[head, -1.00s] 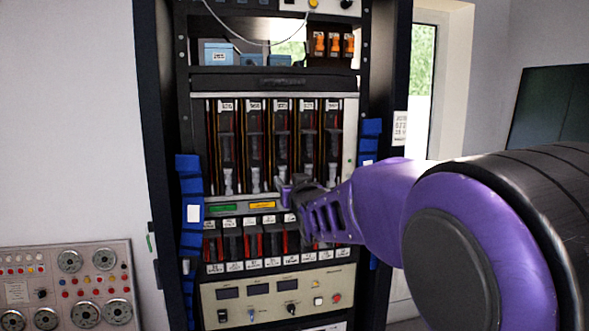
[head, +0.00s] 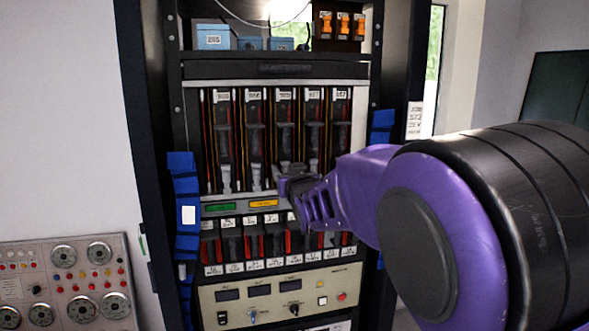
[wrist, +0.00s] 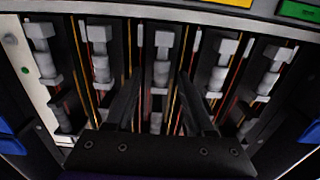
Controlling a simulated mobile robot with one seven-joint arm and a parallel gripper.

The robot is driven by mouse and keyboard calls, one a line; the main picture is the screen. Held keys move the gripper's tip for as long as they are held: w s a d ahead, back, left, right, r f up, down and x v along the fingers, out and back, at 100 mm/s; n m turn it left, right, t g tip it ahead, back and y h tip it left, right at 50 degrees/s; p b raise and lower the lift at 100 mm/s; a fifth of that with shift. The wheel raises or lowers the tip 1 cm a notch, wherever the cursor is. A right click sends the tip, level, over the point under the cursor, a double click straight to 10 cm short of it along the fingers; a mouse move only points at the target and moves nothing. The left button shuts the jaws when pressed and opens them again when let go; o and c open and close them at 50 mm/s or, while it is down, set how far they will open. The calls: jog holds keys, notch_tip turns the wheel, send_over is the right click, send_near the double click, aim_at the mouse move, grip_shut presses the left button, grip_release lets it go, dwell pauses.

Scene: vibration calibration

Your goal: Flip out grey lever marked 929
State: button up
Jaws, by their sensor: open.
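A rack panel holds a row of upright grey levers, each in its own dark slot under a small white number label. The labels are too small to read surely, so I cannot tell which lever is 929. In the wrist view the middle lever (wrist: 161,60) lies between my gripper's (wrist: 160,88) spread fingers, which are open. Whether they touch it cannot be told. In the head view my gripper (head: 285,181) is at the lower end of the middle slot and hides that lever's handle. The middle label (head: 284,95) stays visible above.
Grey levers (wrist: 102,60) and (wrist: 217,68) flank the middle one closely. A strip with a green label (head: 220,207) and a yellow label (head: 263,203) runs below the levers. Blue cable bundles (head: 186,205) hang at the rack's sides. A lower row of red-and-black modules (head: 250,242) sits underneath.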

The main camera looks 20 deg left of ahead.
grip_shut()
